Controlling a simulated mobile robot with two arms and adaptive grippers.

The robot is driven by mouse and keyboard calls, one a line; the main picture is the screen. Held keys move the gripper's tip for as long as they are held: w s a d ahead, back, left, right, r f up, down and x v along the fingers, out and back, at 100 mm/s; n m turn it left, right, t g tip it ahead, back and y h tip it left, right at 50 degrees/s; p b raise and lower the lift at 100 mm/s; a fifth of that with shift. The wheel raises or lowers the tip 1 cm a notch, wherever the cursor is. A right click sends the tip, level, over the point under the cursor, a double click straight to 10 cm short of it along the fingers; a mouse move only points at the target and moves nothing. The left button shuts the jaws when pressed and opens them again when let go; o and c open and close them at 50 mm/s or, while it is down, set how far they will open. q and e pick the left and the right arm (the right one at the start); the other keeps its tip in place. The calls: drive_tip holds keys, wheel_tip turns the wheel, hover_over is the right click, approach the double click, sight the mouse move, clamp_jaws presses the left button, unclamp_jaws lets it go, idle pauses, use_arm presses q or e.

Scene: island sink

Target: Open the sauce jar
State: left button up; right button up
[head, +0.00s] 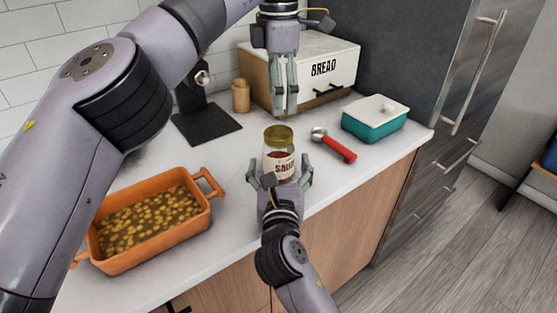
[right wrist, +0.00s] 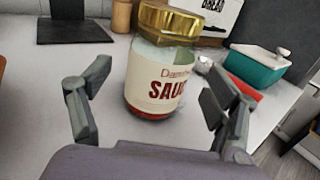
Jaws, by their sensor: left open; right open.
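The sauce jar (head: 279,160) stands upright on the white counter, with its gold lid (head: 278,136) on top. It also shows in the right wrist view (right wrist: 155,85), with the lid (right wrist: 170,20) at the top edge. My right gripper (head: 281,174) is open, with its fingers on either side of the jar's near side. In the right wrist view gaps show between the fingers and the glass. My left gripper (head: 285,110) is open, pointing down above and a little behind the lid, with its fingers fairly close together and nothing between them.
An orange baking dish (head: 108,262) of food stands at the left. A red-handled tool (head: 338,149) lies right of the jar. Behind are a teal dish (head: 372,126), a bread box (head: 345,68), a wooden shaker (head: 241,96) and a black stand (head: 207,124). The counter's front edge is near.

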sight(278, 132)
drive_tip(key=shift+w, duration=1.8)
drive_tip(key=shift+c, duration=0.3)
drive_tip(key=c, duration=1.9)
use_arm(q)
drive_tip(key=m, duration=1.6)
drive_tip(key=shift+m, duration=0.4)
drive_tip(key=m, duration=0.5)
drive_tip(key=shift+m, duration=0.3)
drive_tip(key=shift+f, duration=4.05)
